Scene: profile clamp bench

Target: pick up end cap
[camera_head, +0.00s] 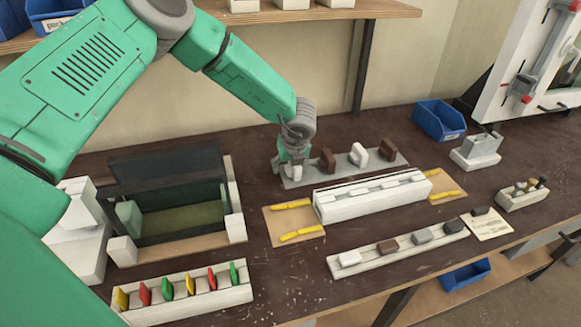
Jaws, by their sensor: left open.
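My left gripper (291,168) is open and points down at the left end of a grey plate (343,167) at the back of the bench. Its fingers hide that end, so I cannot tell whether a piece stands between them. On the plate, to the gripper's right, stand upright a brown piece (327,160), a white piece (359,152) and a dark brown piece (388,149); these look like end caps. Lower blocks, white (349,258), brown (388,246), grey (422,236) and dark (453,226), sit along a front rail (405,254). My right gripper is not in view.
A white profile fixture (372,204) lies mid-bench between tan pads with yellow strips. An open dark box (180,215) stands at left, behind a rack of coloured clips (190,300). A blue bin (438,120) stands at back right. A shelf overhangs the back.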

